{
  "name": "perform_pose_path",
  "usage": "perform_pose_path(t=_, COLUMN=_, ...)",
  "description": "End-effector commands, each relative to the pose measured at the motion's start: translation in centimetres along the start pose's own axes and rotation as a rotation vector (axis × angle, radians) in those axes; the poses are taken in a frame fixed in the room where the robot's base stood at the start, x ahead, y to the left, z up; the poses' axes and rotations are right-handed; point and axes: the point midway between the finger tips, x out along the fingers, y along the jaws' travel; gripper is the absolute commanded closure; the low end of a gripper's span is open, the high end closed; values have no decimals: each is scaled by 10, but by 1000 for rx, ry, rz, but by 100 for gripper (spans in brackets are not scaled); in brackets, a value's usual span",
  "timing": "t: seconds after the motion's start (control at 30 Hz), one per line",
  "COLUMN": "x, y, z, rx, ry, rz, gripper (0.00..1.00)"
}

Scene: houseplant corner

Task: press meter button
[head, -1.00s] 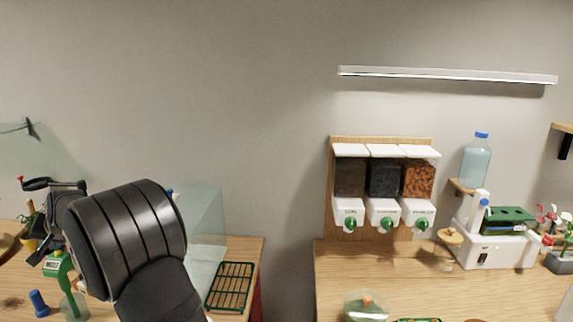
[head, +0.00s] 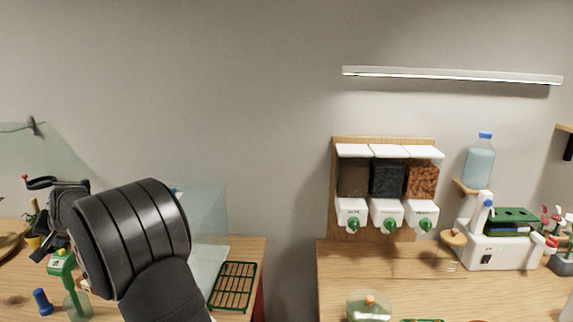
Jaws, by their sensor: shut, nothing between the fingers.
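The green meter (head: 62,262) with a pale display stands upright in a clear container (head: 77,304) on the left table. My gripper (head: 40,254) is shut and empty, pointing down just left of the top of the meter. I cannot tell whether the fingertips touch it. My black arm crosses the front and hides part of the table to the right of the meter. The meter's button is too small to make out.
A blue peg-like object (head: 42,302) stands left of the meter. Behind my arm are a clear glass box (head: 207,225) and a green grid tray (head: 234,285). Three dispensers (head: 388,190) hang above the right table (head: 300,317), across a gap.

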Motion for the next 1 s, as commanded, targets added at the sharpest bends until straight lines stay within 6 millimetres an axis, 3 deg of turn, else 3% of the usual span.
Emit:
perform_pose_path(t=0.37, x=-3, y=-2, z=-2, rx=0, ry=0, rz=-1, gripper=100)
perform_pose_path(t=1.0, x=-43, y=-31, z=-32, rx=0, ry=1, rz=-1, gripper=100)
